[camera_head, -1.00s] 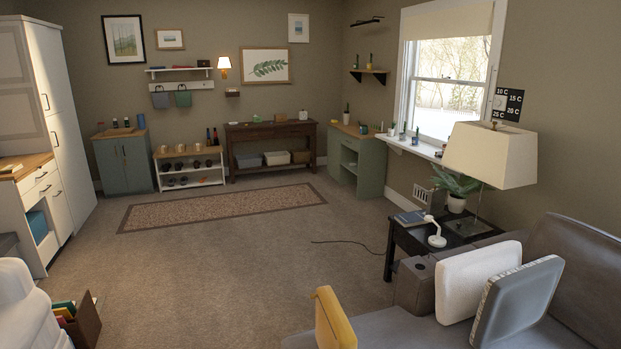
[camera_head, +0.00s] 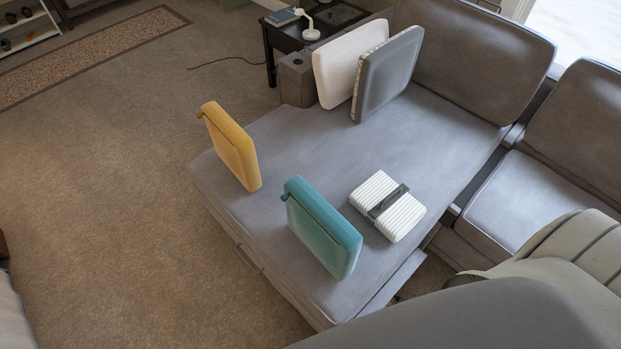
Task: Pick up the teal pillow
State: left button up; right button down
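The teal pillow (camera_head: 323,228) stands on its edge, tilted, on the grey sofa's chaise seat (camera_head: 290,155) near its front left edge. A mustard yellow pillow (camera_head: 231,146) stands behind it to the left. A white ribbed bundle with a dark band (camera_head: 387,205) lies on the seat to its right. Neither of my grippers shows in the head view.
A white pillow (camera_head: 348,62) and a grey pillow (camera_head: 389,72) lean at the sofa's far end. A dark side table (camera_head: 290,38) with a white lamp stands behind. Open carpet (camera_head: 110,190) lies left of the sofa. A grey padded shape (camera_head: 470,318) fills the lower right.

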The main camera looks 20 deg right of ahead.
aim_at(336, 243)
jog(key=z, duration=0.85)
jog(key=i+j+z, duration=0.2)
jog(key=j, duration=0.45)
jog(key=j+z, duration=0.15)
jog(key=j, duration=0.45)
